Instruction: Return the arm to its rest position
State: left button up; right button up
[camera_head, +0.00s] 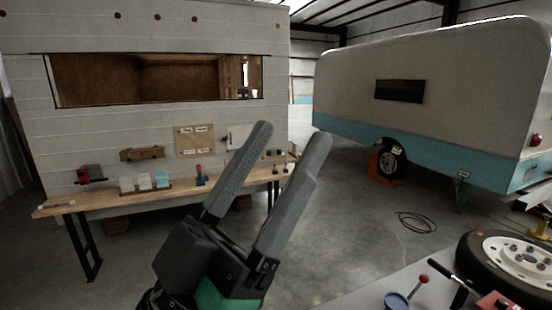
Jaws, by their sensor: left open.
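My left gripper (294,132) rises from the bottom middle of the head view, with its two long grey fingers pointing up and to the right. The fingers stand apart with nothing between them. It is in the air and touches nothing that I can see. It hides part of the wooden workbench behind it. My right gripper is not in view.
A wooden workbench (107,200) with small tools and bins stands against a white camper (100,130). A white and blue camper (440,80) stands at right. A wheel (514,256) and red-knobbed lever (422,279) are at lower right. Concrete floor (350,215) is open between, with a coiled cable (415,222).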

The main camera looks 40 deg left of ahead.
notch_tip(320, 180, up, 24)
jog(key=p, duration=2.4)
